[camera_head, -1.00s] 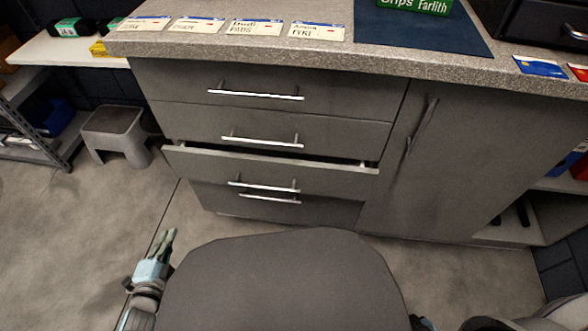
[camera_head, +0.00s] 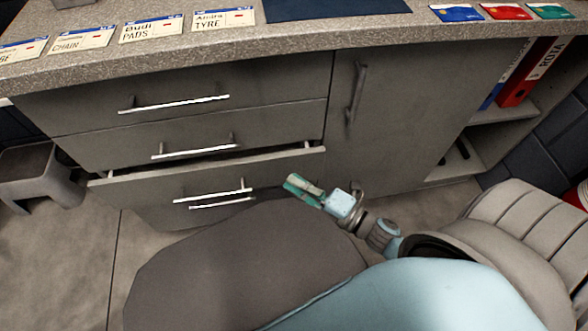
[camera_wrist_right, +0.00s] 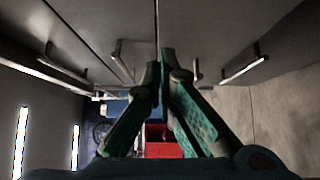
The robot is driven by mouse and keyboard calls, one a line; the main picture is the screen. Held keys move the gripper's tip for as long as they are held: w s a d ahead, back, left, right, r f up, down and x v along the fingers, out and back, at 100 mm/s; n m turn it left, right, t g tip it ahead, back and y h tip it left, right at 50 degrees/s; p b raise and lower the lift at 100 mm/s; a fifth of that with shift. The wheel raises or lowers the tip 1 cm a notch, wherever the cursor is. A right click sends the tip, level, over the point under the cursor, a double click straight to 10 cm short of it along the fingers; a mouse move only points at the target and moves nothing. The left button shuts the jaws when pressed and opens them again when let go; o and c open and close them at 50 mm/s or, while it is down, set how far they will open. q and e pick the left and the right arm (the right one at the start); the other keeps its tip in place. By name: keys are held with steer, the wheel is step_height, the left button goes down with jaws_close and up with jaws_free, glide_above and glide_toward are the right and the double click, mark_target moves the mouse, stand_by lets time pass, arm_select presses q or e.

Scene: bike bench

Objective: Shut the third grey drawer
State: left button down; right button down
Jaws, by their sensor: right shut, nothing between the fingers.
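The third grey drawer (camera_head: 150,200) stands partly open in the head view, its front jutting out below the second drawer (camera_head: 100,148). A dark gap shows above its top edge, and its bar handle (camera_head: 212,196) is on the front. My right gripper (camera_head: 291,184) is shut and empty, just in front of the right part of that drawer front; I cannot tell whether it touches. In the right wrist view the same gripper (camera_wrist_right: 165,58) has its fingertips together, with grey fronts and bar handles beyond. My left gripper is out of view.
The speckled worktop (camera_head: 300,42) overhangs the drawers. A grey cupboard door (camera_head: 400,110) is right of them, then a shelf with a red binder (camera_head: 520,85). A grey step stool (camera_head: 40,175) stands at the left. Floor is open at lower left.

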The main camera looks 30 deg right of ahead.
mark_target(294, 156)
steer(key=w, duration=0.2)
steer(key=w+d, duration=0.1)
steer(key=shift+w+d+b, duration=0.15)
steer(key=shift+w+b, duration=0.2)
steer(key=shift+b, duration=0.05)
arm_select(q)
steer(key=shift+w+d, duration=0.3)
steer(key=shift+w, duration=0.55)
arm_select(e)
steer(key=shift+w, duration=0.1)
steer(key=w, duration=0.2)
steer(key=w+d, duration=0.1)
steer(key=w, duration=0.1)
steer(key=shift+d, duration=0.2)
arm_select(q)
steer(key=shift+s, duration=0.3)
arm_select(e)
steer(key=shift+r, duration=0.15)
